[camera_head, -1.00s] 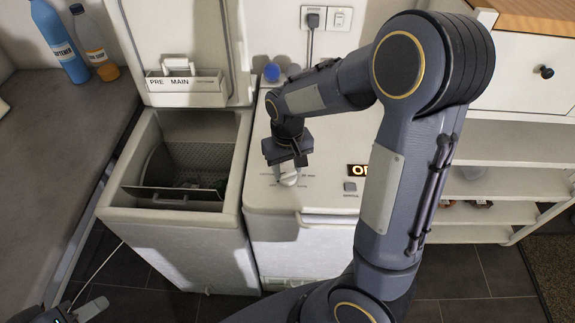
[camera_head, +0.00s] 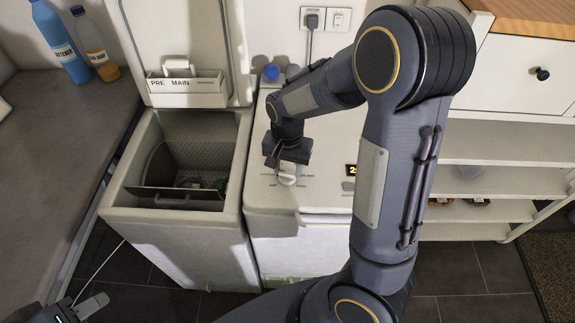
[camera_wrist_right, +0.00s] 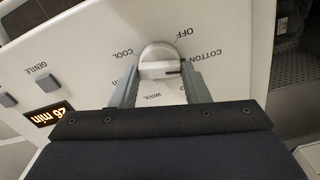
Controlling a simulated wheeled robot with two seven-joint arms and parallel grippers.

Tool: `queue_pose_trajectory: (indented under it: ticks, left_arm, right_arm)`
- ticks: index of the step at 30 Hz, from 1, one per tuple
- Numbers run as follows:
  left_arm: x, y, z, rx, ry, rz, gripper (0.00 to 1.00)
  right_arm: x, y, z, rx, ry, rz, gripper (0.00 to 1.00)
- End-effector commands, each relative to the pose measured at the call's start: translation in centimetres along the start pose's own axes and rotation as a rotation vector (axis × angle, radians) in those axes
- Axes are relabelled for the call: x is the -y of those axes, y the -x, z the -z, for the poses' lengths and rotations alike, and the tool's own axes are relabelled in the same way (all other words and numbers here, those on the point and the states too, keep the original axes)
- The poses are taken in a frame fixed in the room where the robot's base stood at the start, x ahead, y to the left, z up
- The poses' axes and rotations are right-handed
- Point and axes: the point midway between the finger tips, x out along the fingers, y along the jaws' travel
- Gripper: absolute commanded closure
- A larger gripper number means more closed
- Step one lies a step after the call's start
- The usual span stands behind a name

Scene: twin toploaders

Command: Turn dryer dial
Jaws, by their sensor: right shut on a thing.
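The dryer (camera_head: 330,185) stands right of the open washer, its white top panel facing up. Its round white dial (camera_wrist_right: 160,58) sits among the printed labels OFF, COTTON, COOL and WOOL. My right gripper (camera_wrist_right: 160,75) is shut on the dial, one finger on each side. In the head view the dial (camera_head: 289,178) shows just below my right gripper. A small display (camera_wrist_right: 47,112) on the panel reads 26 min in the wrist view; my arm hides most of it in the head view. My left gripper (camera_head: 88,306) is at the bottom left corner, partly cut off, away from the dryer.
The washer (camera_head: 180,225) has its lid raised, with dark items inside its drum. A blue cap (camera_head: 271,72) is behind the dryer panel. White shelves (camera_head: 500,180) stand at right.

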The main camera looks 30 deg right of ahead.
Motion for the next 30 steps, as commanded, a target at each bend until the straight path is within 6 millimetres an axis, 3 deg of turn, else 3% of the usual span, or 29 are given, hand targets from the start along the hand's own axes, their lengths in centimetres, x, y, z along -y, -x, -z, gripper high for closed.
queue_pose_trajectory:
  ticks: [15,16,20,30]
  left_arm:
    - [-0.02,0.05,0.03,0.0,0.0,0.0,0.64]
    - [-0.02,0.05,0.03,0.0,0.0,0.0,0.64]
    - [-0.02,0.05,0.02,0.0,0.0,0.0,0.64]
    - [-0.03,0.06,0.03,0.0,0.0,0.0,0.64]
  right_arm:
    - [0.01,-0.01,-0.01,0.0,-0.02,0.0,0.81]
    - [0.01,-0.01,-0.01,0.0,-0.02,0.0,0.56]
    - [0.01,0.0,-0.01,0.0,-0.02,0.0,0.39]
    - [0.04,0.3,0.02,-0.001,-0.019,0.001,0.36]
